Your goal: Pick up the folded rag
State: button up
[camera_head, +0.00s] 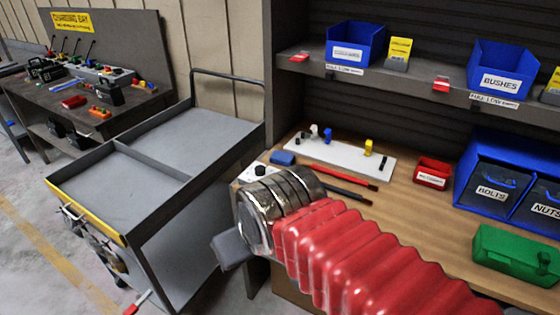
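I cannot clearly make out a folded rag. A small flat blue thing (283,158) lies on the wooden bench by the left end of a white board; it is too small to tell whether it is cloth. My arm, with a red ribbed sleeve and a metal collar, reaches in from the lower right across the bench front. A grey part at its end, seemingly my gripper (230,250), sticks out left of the bench, beside the cart. Its fingers cannot be made out, nor whether it holds anything. The arm hides part of the bench top.
A grey two-section cart (190,135) with empty trays stands left of the bench. On the wooden bench (400,215) are a white board (335,153), a red bin (433,172), blue bins (491,195) and a green box (515,255). A shelf (400,84) overhangs it. A charging table (80,95) stands far left.

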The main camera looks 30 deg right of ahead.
aim_at(279, 158)
jog(key=z, duration=0.1)
jog(key=i, duration=1)
jog(key=u, duration=0.1)
